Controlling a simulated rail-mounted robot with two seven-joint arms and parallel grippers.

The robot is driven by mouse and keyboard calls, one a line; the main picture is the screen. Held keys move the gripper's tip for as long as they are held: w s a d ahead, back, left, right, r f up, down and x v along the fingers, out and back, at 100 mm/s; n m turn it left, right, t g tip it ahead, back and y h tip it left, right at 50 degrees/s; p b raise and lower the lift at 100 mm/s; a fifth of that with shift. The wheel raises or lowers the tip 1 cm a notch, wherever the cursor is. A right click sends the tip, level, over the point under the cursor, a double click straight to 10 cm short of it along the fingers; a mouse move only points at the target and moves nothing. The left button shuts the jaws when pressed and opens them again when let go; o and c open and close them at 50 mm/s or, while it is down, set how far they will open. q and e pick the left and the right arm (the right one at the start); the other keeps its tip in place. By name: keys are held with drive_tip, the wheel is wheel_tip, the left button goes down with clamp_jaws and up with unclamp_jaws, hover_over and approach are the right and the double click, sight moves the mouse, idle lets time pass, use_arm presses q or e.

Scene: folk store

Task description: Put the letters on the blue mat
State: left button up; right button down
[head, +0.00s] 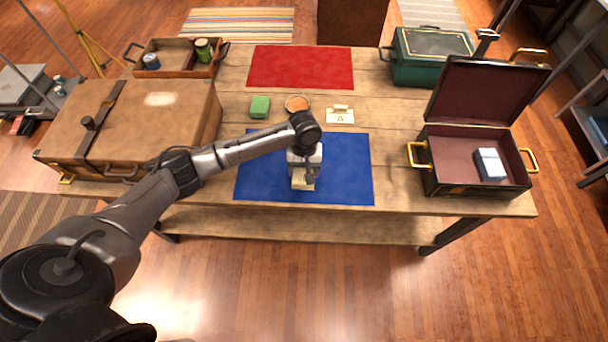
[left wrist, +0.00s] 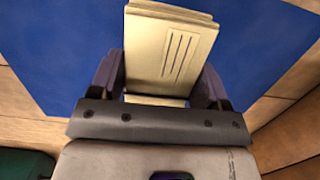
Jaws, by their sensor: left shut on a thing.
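My left gripper (head: 303,178) is over the front middle of the blue mat (head: 348,175), pointing down. It is shut on a cream bundle of letters (head: 302,186), which is partly hidden by the gripper. In the left wrist view the letters (left wrist: 170,48) stand between the two fingers (left wrist: 157,92), with lines on the top face and layered edges. The blue mat (left wrist: 60,50) fills the background behind them. I cannot tell whether the letters touch the mat. My right gripper is not in view.
Behind the mat are a green block (head: 259,107), a round orange-topped dish (head: 297,103) and a cream card-like item (head: 340,116). A red mat (head: 300,67) lies farther back. A brown suitcase (head: 150,125) is left; an open dark case (head: 440,180) is right. The blue mat's right half looks clear.

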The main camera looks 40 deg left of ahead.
use_arm(q)
wheel_tip(320, 180, down, 4)
drive_tip(key=shift+f+b, duration=0.1)
drive_tip(key=shift+b, duration=0.45)
drive_tip(key=o, duration=0.9)
drive_tip(key=shift+o, duration=0.2)
